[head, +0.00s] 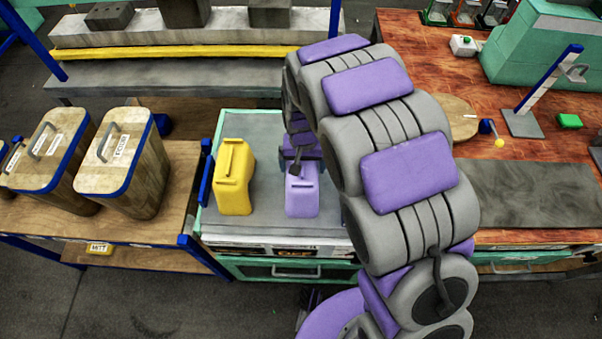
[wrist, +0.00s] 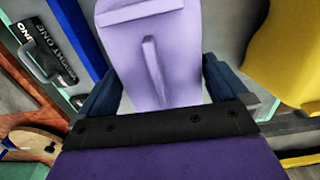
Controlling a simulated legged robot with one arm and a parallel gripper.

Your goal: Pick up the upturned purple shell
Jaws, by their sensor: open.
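The purple shell (head: 302,198) stands on the grey top of the green cabinet, to the right of a yellow shell (head: 234,178) in the head view. My gripper (head: 303,160) is above and behind it there, partly hidden by my arm. In the wrist view the purple shell (wrist: 180,60) fills the upper middle, with a raised rib on its face. The dark fingers of my gripper (wrist: 158,78) are open, one on each side of it. I cannot tell whether either finger touches it.
The yellow shell also shows at the right of the wrist view (wrist: 290,55), close to one finger. Wooden bins (head: 125,160) stand on a bench to the left. A red-brown table (head: 430,50) with a green machine (head: 545,50) is to the right. A yellow-edged shelf (head: 180,52) runs behind.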

